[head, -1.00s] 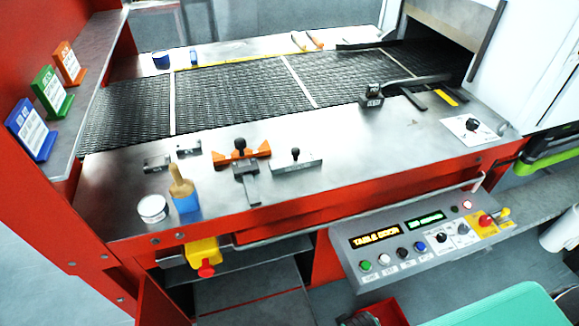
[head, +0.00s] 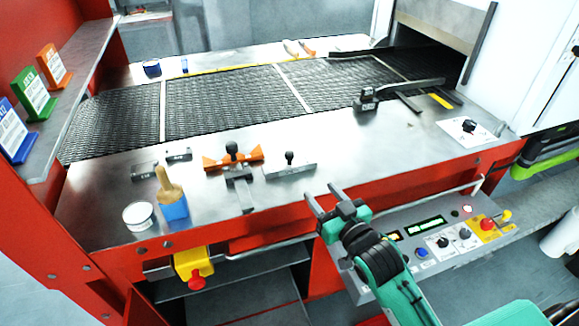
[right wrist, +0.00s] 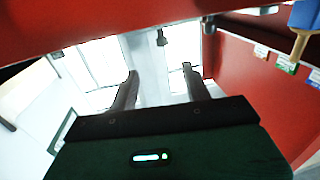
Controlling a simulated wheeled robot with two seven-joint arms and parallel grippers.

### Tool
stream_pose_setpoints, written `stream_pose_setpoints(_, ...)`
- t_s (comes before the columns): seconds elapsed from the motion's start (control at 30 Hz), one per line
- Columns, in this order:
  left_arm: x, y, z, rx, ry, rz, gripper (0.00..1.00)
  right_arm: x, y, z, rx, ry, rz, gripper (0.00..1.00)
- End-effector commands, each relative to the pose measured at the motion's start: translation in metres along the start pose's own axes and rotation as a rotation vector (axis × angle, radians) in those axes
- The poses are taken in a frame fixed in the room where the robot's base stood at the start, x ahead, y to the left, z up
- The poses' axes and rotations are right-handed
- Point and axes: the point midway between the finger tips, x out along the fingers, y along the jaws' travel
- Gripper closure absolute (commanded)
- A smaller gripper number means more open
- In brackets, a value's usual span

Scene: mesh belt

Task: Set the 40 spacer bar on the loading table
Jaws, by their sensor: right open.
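Several grey metal pieces lie on the metal loading table (head: 330,140); I cannot read which one is marked 40. A grey bar with a black knob (head: 290,170) lies near the middle. Two small grey blocks, a left one (head: 144,171) and a right one (head: 178,155), lie to its left. An orange piece with a black knob (head: 234,156) sits between, with a grey stem toward the front edge. My right gripper (head: 322,192) is open and empty at the table's front edge, right of and nearer than the knobbed bar. Its spread fingers show in the right wrist view (right wrist: 157,75).
A dark block with a long arm (head: 367,101) stands at the belt's near edge. A blue-based brush (head: 173,205) and a white round tin (head: 139,215) stand at the front left. The table's right half is mostly clear.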

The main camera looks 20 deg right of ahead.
Motion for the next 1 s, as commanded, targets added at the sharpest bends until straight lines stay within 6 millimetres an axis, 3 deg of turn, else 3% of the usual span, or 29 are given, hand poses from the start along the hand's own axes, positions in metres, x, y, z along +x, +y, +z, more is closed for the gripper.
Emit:
stream_pose_setpoints(0.17,-0.002,0.0,0.003,0.0,-0.002,0.0,0.42,0.014,0.0,-0.008,0.001,0.029,-0.004,0.51)
stream_pose_setpoints(0.5,-0.007,0.001,0.014,0.002,-0.01,0.001,0.42,0.07,0.0,-0.008,0.0,0.024,-0.003,0.51)
stream_pose_setpoints(0.83,-0.011,0.001,0.018,0.002,-0.012,0.002,0.42,0.094,-0.001,-0.009,0.0,0.023,-0.003,0.51)
stream_pose_setpoints(1.0,-0.017,0.002,0.024,0.003,-0.012,0.003,0.42,0.118,-0.004,-0.01,0.0,0.023,-0.003,0.51)
